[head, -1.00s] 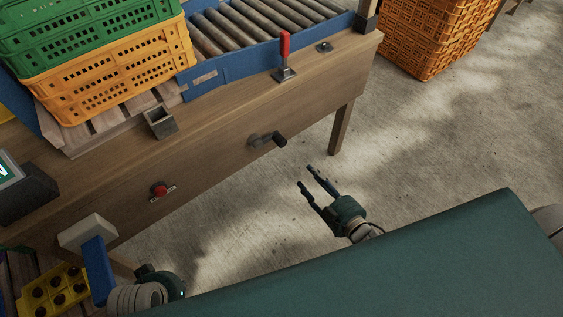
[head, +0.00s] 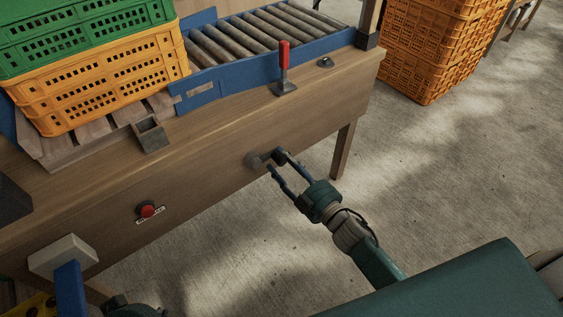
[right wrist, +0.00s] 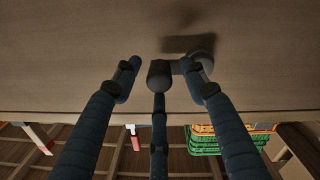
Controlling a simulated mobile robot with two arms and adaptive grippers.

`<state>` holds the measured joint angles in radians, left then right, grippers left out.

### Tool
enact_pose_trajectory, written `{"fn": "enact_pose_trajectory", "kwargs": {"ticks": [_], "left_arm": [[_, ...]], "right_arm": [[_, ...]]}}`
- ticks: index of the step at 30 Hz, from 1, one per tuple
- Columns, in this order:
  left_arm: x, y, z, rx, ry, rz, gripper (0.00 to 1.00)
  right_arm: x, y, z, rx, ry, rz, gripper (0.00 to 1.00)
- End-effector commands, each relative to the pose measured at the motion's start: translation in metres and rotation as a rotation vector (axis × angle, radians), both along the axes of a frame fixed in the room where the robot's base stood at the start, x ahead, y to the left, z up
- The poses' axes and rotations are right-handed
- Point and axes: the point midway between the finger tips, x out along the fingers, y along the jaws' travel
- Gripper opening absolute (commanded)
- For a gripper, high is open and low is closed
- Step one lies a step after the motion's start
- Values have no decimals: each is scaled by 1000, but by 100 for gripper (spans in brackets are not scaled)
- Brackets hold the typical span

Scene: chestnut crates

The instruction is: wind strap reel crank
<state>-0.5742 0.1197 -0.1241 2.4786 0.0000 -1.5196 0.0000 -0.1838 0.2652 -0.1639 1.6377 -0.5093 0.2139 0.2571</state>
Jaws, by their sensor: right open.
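The strap reel crank (head: 256,160) sticks out from the front face of the wooden bench, with a dark knob at the end of its short arm. My right gripper (head: 279,163) is open at the crank, its fingers pointing at the bench face. In the right wrist view, the crank's knob (right wrist: 159,74) lies between the spread fingers, and the round hub (right wrist: 201,62) shows behind the right finger. I cannot tell whether any finger touches the knob. Part of my left gripper (head: 132,308) shows at the bottom left edge; its fingers are not visible.
The wooden bench (head: 205,150) carries a red-handled lever (head: 284,68), a roller conveyor (head: 255,35) and stacked crates (head: 105,80). A red button (head: 147,209) sits on its front. Orange crates (head: 425,60) stand behind right.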

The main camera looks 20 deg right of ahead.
Motion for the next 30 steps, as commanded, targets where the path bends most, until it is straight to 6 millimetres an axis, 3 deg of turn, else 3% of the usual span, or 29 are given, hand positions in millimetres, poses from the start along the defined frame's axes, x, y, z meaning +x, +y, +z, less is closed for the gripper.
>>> {"fn": "enact_pose_trajectory", "kwargs": {"ticks": [12,18,19,30], "left_arm": [[10,-3,2,-8,-37,-3,0],[10,-3,2,-8,-37,-3,0],[10,-3,2,-8,-36,-3,0],[4,-1,2,-3,-15,-2,0]], "right_arm": [[9,4,0,0,0,1,43],[9,3,0,0,0,1,3],[9,3,0,0,0,1,0],[9,4,-1,24,10,1,0]]}}
